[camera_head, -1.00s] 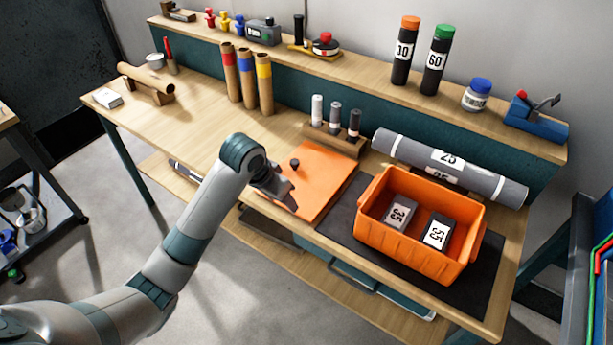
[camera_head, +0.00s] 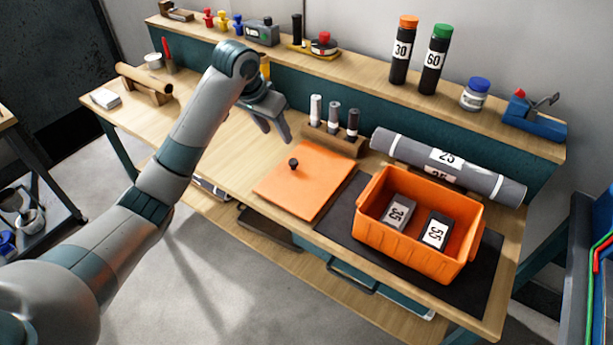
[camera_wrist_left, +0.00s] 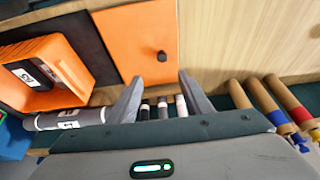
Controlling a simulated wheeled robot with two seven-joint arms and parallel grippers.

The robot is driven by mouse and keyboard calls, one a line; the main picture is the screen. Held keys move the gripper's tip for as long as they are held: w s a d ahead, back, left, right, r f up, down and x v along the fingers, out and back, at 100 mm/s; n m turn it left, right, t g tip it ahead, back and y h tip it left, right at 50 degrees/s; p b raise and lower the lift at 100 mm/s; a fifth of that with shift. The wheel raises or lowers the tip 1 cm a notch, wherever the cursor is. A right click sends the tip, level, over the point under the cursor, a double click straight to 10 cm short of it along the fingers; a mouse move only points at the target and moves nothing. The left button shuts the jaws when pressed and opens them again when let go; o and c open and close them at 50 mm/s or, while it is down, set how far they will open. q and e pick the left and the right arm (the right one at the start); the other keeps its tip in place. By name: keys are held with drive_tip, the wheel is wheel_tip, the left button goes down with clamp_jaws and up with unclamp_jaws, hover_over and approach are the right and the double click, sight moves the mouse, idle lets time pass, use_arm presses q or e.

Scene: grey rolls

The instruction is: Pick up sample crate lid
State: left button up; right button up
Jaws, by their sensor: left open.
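The sample crate lid (camera_head: 312,180) is a flat orange panel with a small black knob (camera_head: 293,163). It lies on the bench just left of the orange crate (camera_head: 400,240), and it also shows in the left wrist view (camera_wrist_left: 140,35). The open crate stands on a dark mat and holds two blocks labelled 35 and 55. My left gripper (camera_head: 277,134) is open and empty, above the bench behind the lid and left of the marker stand. In the left wrist view its fingers (camera_wrist_left: 158,90) are spread, with the knob beyond them. My right gripper is not in view.
A wooden stand with three markers (camera_head: 333,130) is close to the right of my left gripper. A grey roll marked 25 (camera_head: 445,160) lies behind the crate. Cardboard tubes (camera_wrist_left: 275,100) stand nearby, mostly hidden by my arm in the head view. The back shelf holds bottles and tools.

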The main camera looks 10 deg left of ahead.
use_arm(q)
drive_tip(key=p, duration=0.3)
approach(293, 161)
drive_tip(key=f, duration=0.2)
drive_tip(key=shift+w+d+f, duration=0.25)
drive_tip(key=shift+d+f, duration=0.15)
drive_tip(key=shift+f, duration=0.1)
drive_tip(key=shift+w+f, duration=0.1)
drive_tip(key=shift+f, duration=0.05)
drive_tip(key=shift+w+f+p, duration=0.4)
drive_tip(key=shift+f+p, duration=0.1)
drive_tip(key=shift+p, duration=0.05)
drive_tip(key=shift+p+x, duration=0.45)
drive_tip(key=shift+x, duration=1.35)
drive_tip(key=shift+w+a, duration=0.1)
drive_tip(key=shift+c, duration=0.7)
